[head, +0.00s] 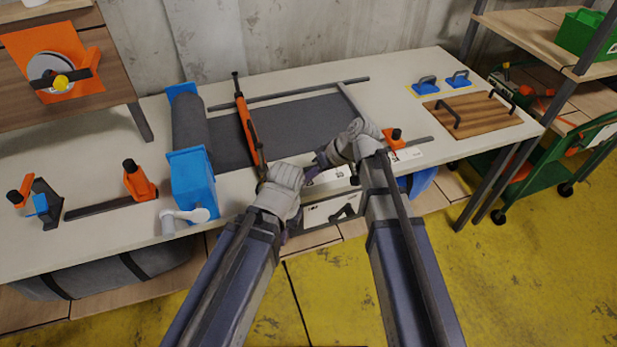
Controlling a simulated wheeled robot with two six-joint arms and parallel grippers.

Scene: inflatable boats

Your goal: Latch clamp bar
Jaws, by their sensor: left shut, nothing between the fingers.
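The clamp bar (248,132) is a long orange bar with dark ends. It lies across the left part of a dark fabric sheet (300,122) on the workbench, pointing from the back edge towards me. My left gripper (293,214) is shut and empty at the bench's front edge, just in front of the bar's near end. The arm's wrist hides part of that spot, so I cannot tell whether they touch. My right gripper (319,163) is to the right, over the front edge of the bench; its fingers are partly hidden.
A blue-ended fabric roller (193,178) with a grey crank stands left of the bar. Orange-handled clamps (138,182) are farther left. A wooden board (472,122) with black handles lies at the right.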

